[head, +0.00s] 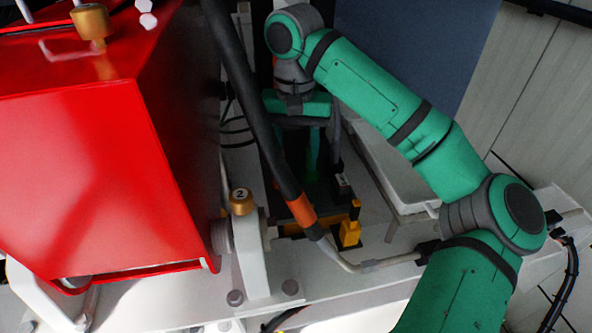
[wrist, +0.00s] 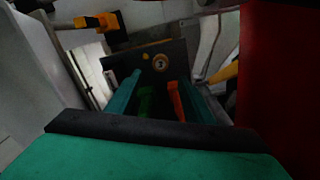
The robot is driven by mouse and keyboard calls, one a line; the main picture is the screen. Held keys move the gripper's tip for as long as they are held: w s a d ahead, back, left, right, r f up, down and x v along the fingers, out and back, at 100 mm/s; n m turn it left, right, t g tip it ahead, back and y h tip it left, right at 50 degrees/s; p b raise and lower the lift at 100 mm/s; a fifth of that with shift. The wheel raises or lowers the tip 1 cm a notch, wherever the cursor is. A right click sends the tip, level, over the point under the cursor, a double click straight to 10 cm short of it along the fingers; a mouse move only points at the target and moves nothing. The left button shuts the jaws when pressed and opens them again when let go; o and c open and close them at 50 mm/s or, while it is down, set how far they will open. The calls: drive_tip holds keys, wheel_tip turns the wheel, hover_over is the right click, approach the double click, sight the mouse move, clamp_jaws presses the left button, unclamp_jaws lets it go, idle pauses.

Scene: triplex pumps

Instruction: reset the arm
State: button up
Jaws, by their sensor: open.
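My green arm (head: 385,95) rises from the lower right of the head view, bends at the right, and reaches up and left. My gripper (head: 298,108) hangs at its end near the top middle, behind a thick black hose, so its fingertips are hard to make out. In the wrist view my gripper (wrist: 162,80) shows two teal fingers spread apart. Nothing is clearly held. A green piece (wrist: 147,102) and an orange-red piece (wrist: 175,102) show between the fingers; I cannot tell how far beyond them they are.
A large red housing (head: 90,180) fills the left of the head view. The black hose (head: 250,95) runs diagonally close to my gripper. A brass cap marked 2 (head: 241,202) stands on a white bracket. A yellow part (head: 350,232) sits low. A round brass 3 marker (wrist: 160,62) shows ahead.

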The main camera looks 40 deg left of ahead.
drive_tip(key=shift+r, duration=0.5)
